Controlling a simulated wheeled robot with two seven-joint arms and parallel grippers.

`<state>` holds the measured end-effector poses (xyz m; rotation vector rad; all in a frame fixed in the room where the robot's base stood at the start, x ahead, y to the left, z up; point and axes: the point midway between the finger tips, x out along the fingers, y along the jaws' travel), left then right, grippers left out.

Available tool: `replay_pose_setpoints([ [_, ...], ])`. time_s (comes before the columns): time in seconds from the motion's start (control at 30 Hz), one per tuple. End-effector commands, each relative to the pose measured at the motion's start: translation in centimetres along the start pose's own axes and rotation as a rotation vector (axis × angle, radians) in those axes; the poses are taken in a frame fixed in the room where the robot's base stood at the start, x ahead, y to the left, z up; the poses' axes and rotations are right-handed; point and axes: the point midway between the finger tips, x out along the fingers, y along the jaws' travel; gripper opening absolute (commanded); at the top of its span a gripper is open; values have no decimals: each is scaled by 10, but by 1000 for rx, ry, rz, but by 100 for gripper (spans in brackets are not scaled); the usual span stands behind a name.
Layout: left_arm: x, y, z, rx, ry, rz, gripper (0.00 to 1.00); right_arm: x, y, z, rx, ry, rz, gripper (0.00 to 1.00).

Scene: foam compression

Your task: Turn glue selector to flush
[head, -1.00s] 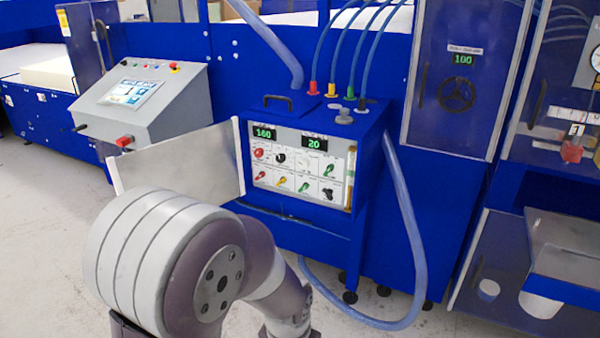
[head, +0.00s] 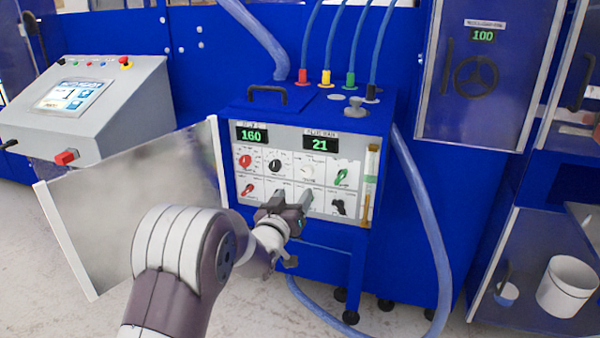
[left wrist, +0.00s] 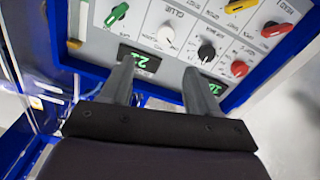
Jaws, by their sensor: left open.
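The control panel (head: 325,158) of the blue glue unit has two rows of knobs below two green displays reading 160 and 21. The top row holds a red knob (head: 245,161), a black knob (head: 275,165), a white knob (head: 307,171) and a green knob (head: 341,176). My right gripper is not in view.
An open metal door (head: 130,205) stands left of the panel, close to my left arm. A grey console (head: 85,105) is further left. Blue hoses rise from the unit's top, and another hose (head: 425,200) hangs at its right. A white bucket (head: 567,287) sits lower right.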

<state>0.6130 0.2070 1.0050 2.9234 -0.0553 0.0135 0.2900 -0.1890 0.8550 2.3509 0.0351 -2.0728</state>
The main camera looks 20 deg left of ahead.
Motion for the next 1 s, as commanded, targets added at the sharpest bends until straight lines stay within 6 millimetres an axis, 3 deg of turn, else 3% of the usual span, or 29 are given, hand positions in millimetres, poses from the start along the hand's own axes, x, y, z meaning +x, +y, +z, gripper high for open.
replay_pose_setpoints([
  [0.2,55,-1,1,0,-3,-2,61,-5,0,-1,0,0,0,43],
  [0.4,96,-1,2,0,-4,-3,61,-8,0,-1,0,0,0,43],
  [0.6,113,-1,2,1,-5,-3,61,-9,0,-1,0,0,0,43],
  [0.87,114,-1,2,1,-5,-3,61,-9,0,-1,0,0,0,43],
  [1.0,114,-1,2,1,-5,-3,15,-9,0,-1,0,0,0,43],
])
